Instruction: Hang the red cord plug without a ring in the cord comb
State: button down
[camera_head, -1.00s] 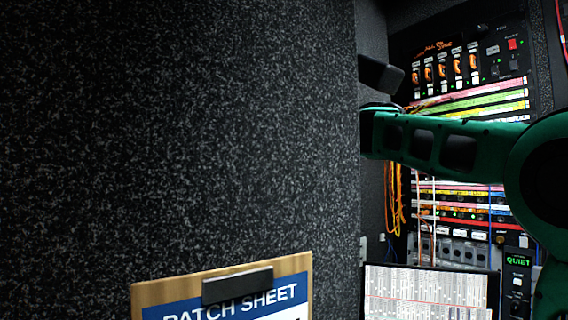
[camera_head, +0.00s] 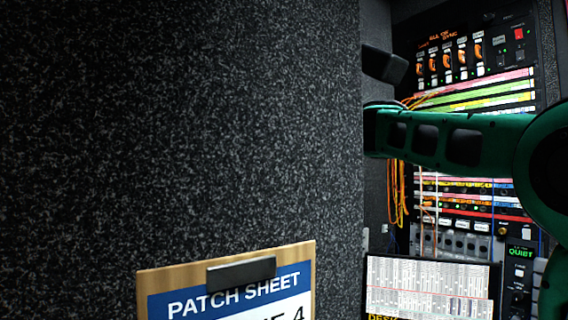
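I cannot pick out a red cord plug, with or without a ring, or the cord comb in this view. Several orange cords (camera_head: 397,192) hang in a bundle beside the patch rack, just right of the dark wall's edge. A thin red cord among them hangs lower, but no plug on it can be made out. My green arm reaches in from the right across the rack, and its far end meets the wall's edge. My gripper cannot be seen, so what it holds is hidden.
A speckled dark wall (camera_head: 180,140) fills the left. A clipboard (camera_head: 155,290) marked PATCH SHEET is at its bottom. A black block (camera_head: 384,66) juts out by the wall's edge. A patch rack (camera_head: 470,100), a lit sheet (camera_head: 425,288) and a QUIET sign (camera_head: 520,252) stand at right.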

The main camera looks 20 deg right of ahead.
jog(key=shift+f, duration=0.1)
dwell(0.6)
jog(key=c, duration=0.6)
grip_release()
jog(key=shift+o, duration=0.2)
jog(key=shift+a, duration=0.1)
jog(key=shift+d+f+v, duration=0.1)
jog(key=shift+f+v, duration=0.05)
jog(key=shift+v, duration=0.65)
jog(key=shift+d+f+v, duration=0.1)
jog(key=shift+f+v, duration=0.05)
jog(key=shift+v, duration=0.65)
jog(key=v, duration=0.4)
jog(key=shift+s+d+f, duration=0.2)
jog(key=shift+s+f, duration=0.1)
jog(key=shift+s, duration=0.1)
